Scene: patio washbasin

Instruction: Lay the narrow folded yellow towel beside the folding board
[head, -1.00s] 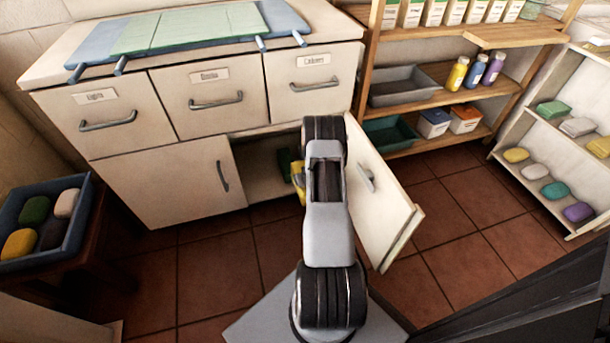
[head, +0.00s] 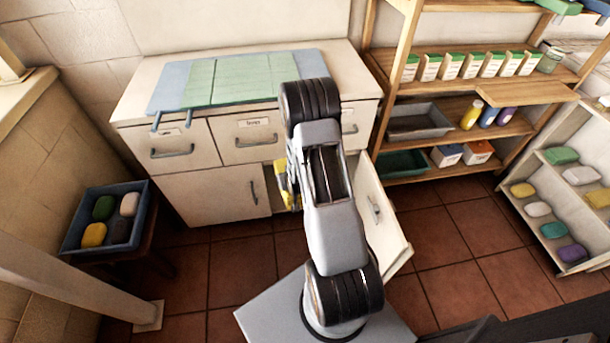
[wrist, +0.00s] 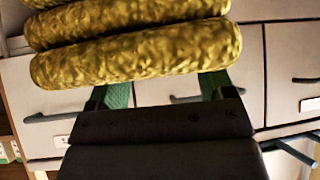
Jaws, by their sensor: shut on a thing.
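The yellow towel (wrist: 140,55) fills the top of the wrist view as thick, rounded, stacked folds. My gripper (wrist: 165,90) is shut on it, with green fingertips at its near edge. In the head view a yellow part of the towel (head: 281,182) shows left of my arm, in front of the cabinet; my arm hides the rest and the gripper. The folding board (head: 172,88), blue with pale green panels, lies flat on the cabinet top. The towel is apart from the board and appears lower than the cabinet top.
The white cabinet (head: 205,196) has labelled drawers and an open lower door (head: 384,215) right of my arm. A blue tray (head: 73,240) of folded cloths stands at left. Shelves (head: 455,112) with bottles and boxes stand at right. The cabinet top right of the board (head: 348,75) is clear.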

